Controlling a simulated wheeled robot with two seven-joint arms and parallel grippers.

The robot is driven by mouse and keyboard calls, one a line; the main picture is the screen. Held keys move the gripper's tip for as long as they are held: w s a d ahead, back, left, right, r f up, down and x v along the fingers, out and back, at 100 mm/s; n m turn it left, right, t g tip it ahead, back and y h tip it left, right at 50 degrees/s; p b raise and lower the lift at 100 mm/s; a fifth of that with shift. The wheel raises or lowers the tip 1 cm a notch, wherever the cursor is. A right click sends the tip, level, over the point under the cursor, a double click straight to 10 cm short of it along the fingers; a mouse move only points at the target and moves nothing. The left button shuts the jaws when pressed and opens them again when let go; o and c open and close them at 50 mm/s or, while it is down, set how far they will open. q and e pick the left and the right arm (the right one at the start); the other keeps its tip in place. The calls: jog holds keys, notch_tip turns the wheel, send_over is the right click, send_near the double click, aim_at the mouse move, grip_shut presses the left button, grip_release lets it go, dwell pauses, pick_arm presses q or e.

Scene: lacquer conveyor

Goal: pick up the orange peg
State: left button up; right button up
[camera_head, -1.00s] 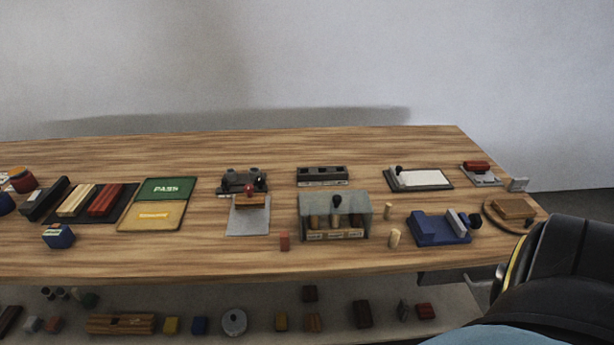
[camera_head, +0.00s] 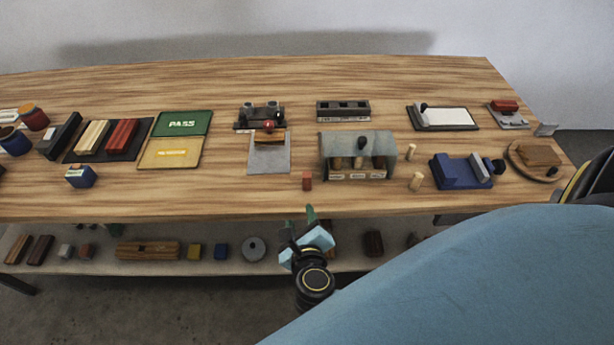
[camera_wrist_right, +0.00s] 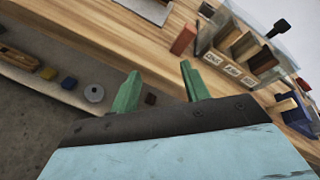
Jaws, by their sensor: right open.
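The orange peg (camera_head: 307,181) stands upright on the wooden table, near its front edge and just left of the clear-covered box. It also shows in the right wrist view (camera_wrist_right: 184,39), beyond the gripper's fingertips. My right gripper (camera_head: 312,213) is in front of the table edge, below the peg in the head view and apart from it. Its two green fingers (camera_wrist_right: 160,80) are spread with nothing between them. My left gripper is not in view.
The clear-covered box (camera_head: 357,157) stands right of the peg, with a pale peg (camera_head: 416,181) beyond it. A lower shelf (camera_head: 100,256) holds several blocks. The table around the peg's front and left is clear.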

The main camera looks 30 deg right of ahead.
aim_at(307, 178)
notch_tip(307, 178, up, 6)
jog(key=d+m+g, duration=0.2)
jog(key=m, duration=0.7)
jog(key=shift+h, duration=0.4)
jog(key=x, duration=1.2)
jog(key=shift+w+d, duration=0.25)
jog(key=shift+w, duration=0.15)
jog(key=shift+r, duration=0.1)
grip_shut()
